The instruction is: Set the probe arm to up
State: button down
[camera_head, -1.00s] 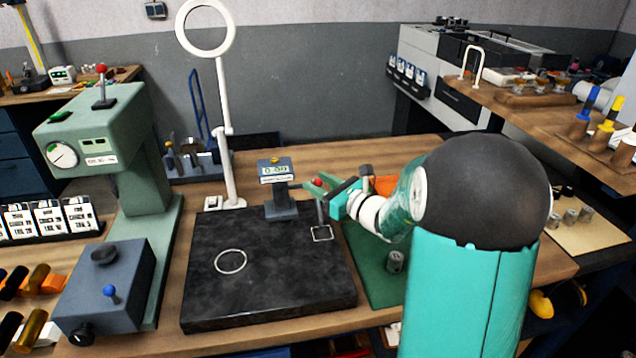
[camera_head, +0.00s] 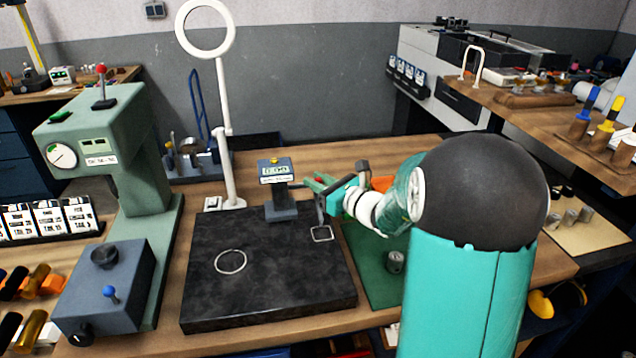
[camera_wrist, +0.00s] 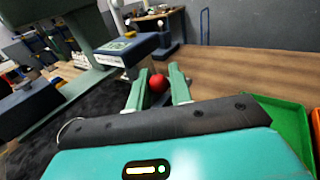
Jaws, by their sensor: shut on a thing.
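The probe gauge (camera_head: 281,205) stands on the dark stone plate (camera_head: 225,292), with a small display at its top. The probe arm's red ball knob (camera_wrist: 158,83) sits between the two green fingers of my gripper (camera_wrist: 157,88) in the wrist view, and my gripper is shut on it. In the head view my gripper (camera_head: 316,183) is just right of the gauge, and only a bit of red shows there. The arm's lever is mostly hidden behind my fingers, so its exact angle cannot be told.
A white ring-light stand (camera_head: 227,150) rises behind the plate at left. A green press (camera_head: 140,160) stands further left. A green mat (camera_head: 372,262) with a small metal cylinder (camera_head: 396,262) lies to the right. The plate's front is clear apart from white outline marks.

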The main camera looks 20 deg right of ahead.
jog(key=shift+w+r+m+g+h, duration=0.3)
jog(key=shift+w+r+m+g, duration=0.1)
jog(key=shift+g, duration=0.2)
jog(key=g, duration=0.1)
jog(key=w+r+m+g, duration=0.1)
jog(key=shift+w+d+g, duration=0.15)
jog(key=shift+w+g, duration=0.15)
jog(key=shift+g, duration=0.1)
jog(key=w+g, duration=0.1)
jog(key=m+g, duration=0.1)
jog(key=w+m+g, duration=0.1)
jog(key=shift+w+d+r+g+h, duration=0.25)
jog(key=shift+w+r+g+h, duration=0.05)
jog(key=shift+r, duration=0.05)
jog(key=shift+w+d+f+m+g+y, duration=0.2)
jog(key=shift+w+f+m+g, duration=0.25)
jog(key=shift+w+g, duration=0.7)
jog(key=shift+w+d+f+m+g+y, duration=0.2)
jog(key=shift+w+m+g, duration=0.45)
jog(key=shift+g, duration=0.85)
jog(key=shift+w+d+f+m+g+y, duration=0.3)
jog(key=shift+w+m+g, duration=0.45)
jog(key=shift+g, duration=0.6)
jog(key=shift+w+a+f, duration=0.1)
jog(key=shift+w, duration=0.05)
